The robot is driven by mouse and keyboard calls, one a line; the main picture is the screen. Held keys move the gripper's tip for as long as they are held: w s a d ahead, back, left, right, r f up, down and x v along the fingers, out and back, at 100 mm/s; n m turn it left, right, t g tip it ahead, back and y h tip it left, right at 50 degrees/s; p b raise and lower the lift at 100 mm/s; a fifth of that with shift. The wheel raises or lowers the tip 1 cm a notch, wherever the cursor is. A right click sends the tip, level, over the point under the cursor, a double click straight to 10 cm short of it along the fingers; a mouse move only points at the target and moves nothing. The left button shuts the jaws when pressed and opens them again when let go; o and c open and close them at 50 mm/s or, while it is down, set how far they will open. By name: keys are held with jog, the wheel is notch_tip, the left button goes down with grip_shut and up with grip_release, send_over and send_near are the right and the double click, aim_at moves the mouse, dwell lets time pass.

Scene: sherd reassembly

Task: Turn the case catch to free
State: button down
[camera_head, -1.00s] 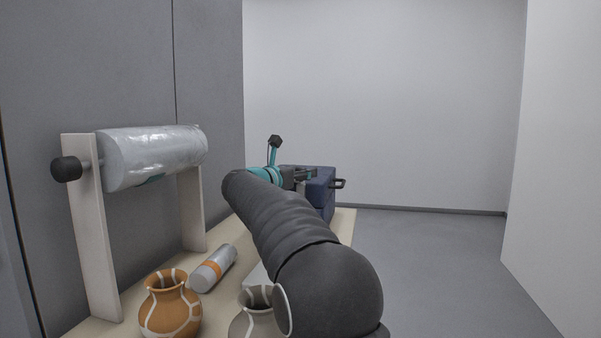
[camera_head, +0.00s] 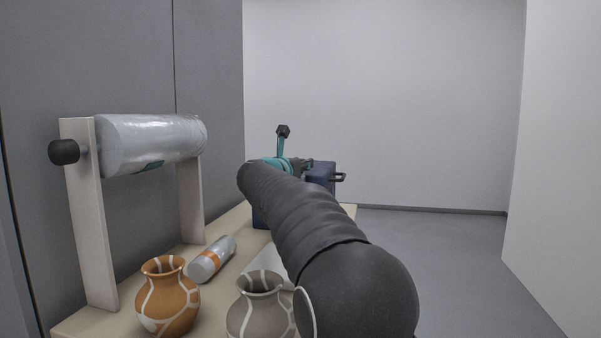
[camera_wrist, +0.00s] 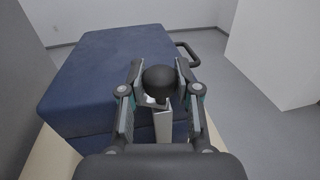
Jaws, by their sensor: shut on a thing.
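The dark blue case (camera_head: 322,172) stands at the far end of the bench, mostly hidden behind my arm. In the wrist view its blue top and front (camera_wrist: 90,75) fill the left and middle. The catch shows as a round black knob (camera_wrist: 158,82) on a pale upright piece (camera_wrist: 163,125) at the case's front. My gripper (camera_wrist: 159,78) is shut on the knob, with one finger on each side. In the head view the gripper (camera_head: 303,163) is small and partly hidden by my arm at the case.
A roll of clear film (camera_head: 150,145) hangs on a stand at the left of the bench. An orange vase (camera_head: 168,298), a grey vase (camera_head: 258,312) and a silver cylinder with an orange band (camera_head: 212,259) stand or lie nearby. A black handle (camera_wrist: 188,52) sticks out from the case's side. Floor at right is clear.

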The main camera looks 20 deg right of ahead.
jog(key=n+t+y, duration=0.1)
jog(key=y, duration=0.1)
jog(key=n+t+y+b, duration=0.1)
jog(key=n+t+y, duration=0.1)
jog(key=shift+s+d, duration=0.1)
jog(key=shift+d, duration=0.05)
jog(key=shift+n+t+y+b, duration=0.3)
jog(key=shift+n+t+y, duration=0.2)
jog(key=shift+n+y, duration=0.55)
jog(key=shift+y, duration=0.45)
jog(key=c, duration=0.8)
grip_release()
jog(key=v, duration=1.2)
